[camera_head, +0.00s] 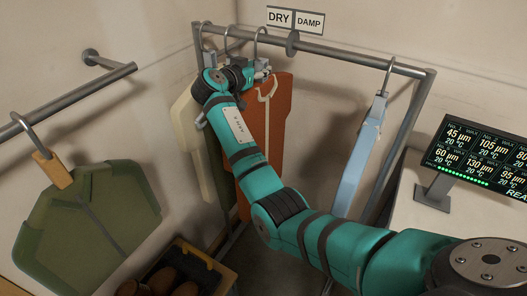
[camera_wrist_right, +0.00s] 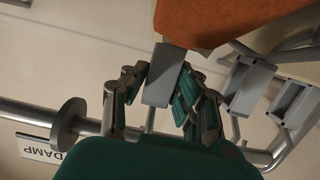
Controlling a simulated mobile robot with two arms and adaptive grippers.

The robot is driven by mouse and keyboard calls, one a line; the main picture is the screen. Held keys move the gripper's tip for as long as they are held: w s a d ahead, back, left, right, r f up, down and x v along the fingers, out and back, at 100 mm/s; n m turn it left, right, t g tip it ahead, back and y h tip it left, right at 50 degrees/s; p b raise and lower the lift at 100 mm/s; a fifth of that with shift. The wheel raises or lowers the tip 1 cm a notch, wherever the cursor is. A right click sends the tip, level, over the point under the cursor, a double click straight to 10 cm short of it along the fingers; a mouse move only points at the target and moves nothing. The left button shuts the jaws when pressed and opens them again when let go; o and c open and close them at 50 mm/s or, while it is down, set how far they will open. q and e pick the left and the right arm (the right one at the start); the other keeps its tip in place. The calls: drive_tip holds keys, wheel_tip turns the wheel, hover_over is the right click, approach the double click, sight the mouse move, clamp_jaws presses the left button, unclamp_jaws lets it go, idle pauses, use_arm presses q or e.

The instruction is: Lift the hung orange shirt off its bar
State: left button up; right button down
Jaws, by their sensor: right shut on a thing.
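The orange shirt (camera_head: 283,105) hangs below the bar (camera_head: 335,50) of the metal rack, partly hidden behind my right arm. Its hook (camera_head: 260,36) shows at the bar, left of the round disc. My right gripper (camera_head: 262,70) is just under the bar at the top of this shirt. In the right wrist view, my right gripper (camera_wrist_right: 163,85) is shut on the grey hanger neck (camera_wrist_right: 164,72), with the orange cloth (camera_wrist_right: 215,20) beyond it. The hook's contact with the bar is partly hidden there. My left gripper is not in view.
A cream shirt (camera_head: 185,125) and a dark green one hang close on the left. A light blue shirt (camera_head: 360,150) hangs at the right. The disc (camera_head: 292,43) sits on the bar beneath DRY and DAMP signs (camera_head: 295,19). A green shirt (camera_head: 85,225) hangs on a wall bar (camera_head: 75,100).

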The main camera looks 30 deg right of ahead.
sight(258, 62)
drive_tip(key=shift+s+a+r+p, duration=0.1)
drive_tip(key=shift+a+r+p, duration=0.05)
drive_tip(key=shift+r, duration=0.25)
drive_tip(key=shift+a+r+p, duration=0.1)
drive_tip(key=shift+r+p, duration=0.05)
drive_tip(key=shift+r, duration=0.25)
drive_tip(key=shift+s+a+r, duration=0.1)
drive_tip(key=shift+a+r, duration=0.05)
drive_tip(key=shift+s+a+r, duration=0.3)
drive_tip(key=shift+a+r, duration=0.1)
drive_tip(key=shift+a, duration=0.1)
drive_tip(key=shift+s+a+f, duration=0.1)
drive_tip(key=shift+s+a, duration=0.2)
drive_tip(key=shift+a, duration=0.2)
drive_tip(key=shift+f+b+v, duration=0.2)
drive_tip(key=shift+v, duration=0.75)
drive_tip(key=shift+f+b+v, duration=0.15)
drive_tip(key=shift+b+v, duration=0.1)
drive_tip(key=shift+v, duration=0.7)
drive_tip(key=shift+f+b+v, duration=0.2)
drive_tip(key=shift+v, duration=0.75)
drive_tip(key=shift+s+a, duration=0.1)
drive_tip(key=shift+f, duration=0.1)
